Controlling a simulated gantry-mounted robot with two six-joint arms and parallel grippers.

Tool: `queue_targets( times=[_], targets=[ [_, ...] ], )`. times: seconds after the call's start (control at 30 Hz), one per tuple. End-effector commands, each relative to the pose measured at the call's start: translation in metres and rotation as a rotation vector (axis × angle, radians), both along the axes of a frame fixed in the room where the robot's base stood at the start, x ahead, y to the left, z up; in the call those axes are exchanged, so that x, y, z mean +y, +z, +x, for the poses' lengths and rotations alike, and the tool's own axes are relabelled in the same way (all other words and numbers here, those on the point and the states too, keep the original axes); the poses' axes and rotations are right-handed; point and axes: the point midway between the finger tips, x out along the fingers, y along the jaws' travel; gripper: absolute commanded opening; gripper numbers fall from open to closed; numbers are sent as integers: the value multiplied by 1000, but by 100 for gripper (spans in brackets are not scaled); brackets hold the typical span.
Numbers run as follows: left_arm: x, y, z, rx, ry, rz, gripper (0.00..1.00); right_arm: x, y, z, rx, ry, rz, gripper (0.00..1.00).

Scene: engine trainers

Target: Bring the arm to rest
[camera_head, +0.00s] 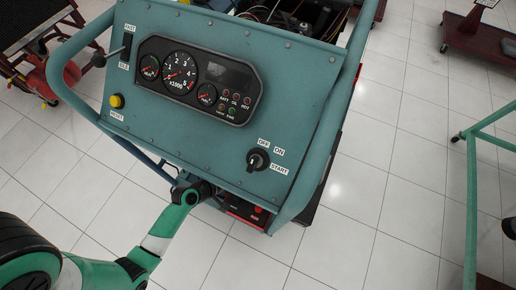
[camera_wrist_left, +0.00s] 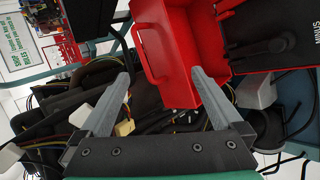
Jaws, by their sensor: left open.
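My left arm comes in from the lower left of the head view and reaches under the teal control panel (camera_head: 190,120) of the engine trainer; its gripper is hidden behind the panel there. In the left wrist view my left gripper (camera_wrist_left: 165,82) has its two grey fingers spread wide, with nothing gripped between them. Beyond the fingertips is a red open box (camera_wrist_left: 182,75) with a red handle, and dark hoses and wires lie below it. I cannot tell how far the fingers are from the box. My right gripper is in neither view.
A black part marked MINUS (camera_wrist_left: 270,45) sits at the right of the wrist view. On the panel are gauges, a yellow RESET button (camera_head: 116,100) and a key switch (camera_head: 257,160). A teal frame (camera_head: 472,210) stands at right. White tiled floor (camera_head: 370,210) lies open between.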

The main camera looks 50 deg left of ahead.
Motion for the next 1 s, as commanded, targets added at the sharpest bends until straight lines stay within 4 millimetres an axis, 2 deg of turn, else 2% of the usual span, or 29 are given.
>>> queue_targets(
  times=[0.47,0.57,0.8,1.0],
  targets=[
    [0,5,-5,1,1,-2,100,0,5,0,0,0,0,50],
    [1,16,-17,2,4,-2,100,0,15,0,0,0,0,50],
    [2,48,-62,1,8,-3,100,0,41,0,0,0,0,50],
    [2,57,-80,1,3,-2,100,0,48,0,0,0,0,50]
  ],
)
